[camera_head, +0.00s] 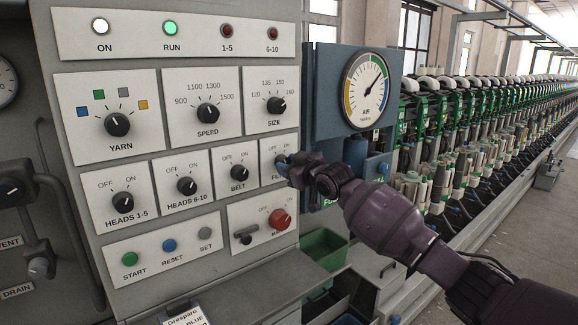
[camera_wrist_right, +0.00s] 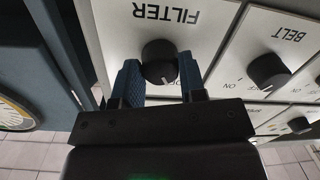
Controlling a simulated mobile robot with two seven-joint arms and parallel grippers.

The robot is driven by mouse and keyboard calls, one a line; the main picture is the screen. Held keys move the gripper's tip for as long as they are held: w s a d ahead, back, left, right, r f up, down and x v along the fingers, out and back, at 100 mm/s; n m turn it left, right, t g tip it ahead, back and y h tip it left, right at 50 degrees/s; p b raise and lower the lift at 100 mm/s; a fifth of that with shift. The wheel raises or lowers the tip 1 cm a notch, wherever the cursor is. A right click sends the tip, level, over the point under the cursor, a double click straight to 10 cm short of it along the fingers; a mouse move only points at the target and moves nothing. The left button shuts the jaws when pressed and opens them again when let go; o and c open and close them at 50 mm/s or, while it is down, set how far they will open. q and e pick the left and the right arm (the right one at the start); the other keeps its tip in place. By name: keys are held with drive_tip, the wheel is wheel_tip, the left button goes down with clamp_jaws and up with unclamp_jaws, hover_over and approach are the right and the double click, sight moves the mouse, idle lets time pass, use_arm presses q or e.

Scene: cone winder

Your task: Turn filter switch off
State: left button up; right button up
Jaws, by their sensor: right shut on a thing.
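The filter switch is a black round knob (camera_wrist_right: 159,62) on a white plate, its FILTER label upside down in the wrist view. A white mark shows at the knob's lower edge in that view, but the gripper hides its OFF and ON words, so I cannot read its setting surely. My right gripper (camera_wrist_right: 161,82) is shut on the knob, one blue finger on each side. In the head view the right gripper (camera_head: 287,164) covers most of the filter plate (camera_head: 278,147). My left gripper is not in view.
The belt knob (camera_head: 239,172) sits just left of the filter plate. A red knob (camera_head: 280,219) and a small lever (camera_head: 244,238) are below. A blue box with an air gauge (camera_head: 367,90) stands close on the right. A green bin (camera_head: 323,249) is lower right.

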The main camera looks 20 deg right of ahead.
drive_tip(key=o, duration=0.9)
drive_tip(key=shift+o, duration=0.2)
drive_tip(key=shift+s, duration=0.1)
drive_tip(key=v, duration=1)
drive_tip(key=shift+s, duration=0.3)
drive_tip(key=shift+d+r, duration=0.1)
drive_tip(key=shift+r, duration=0.1)
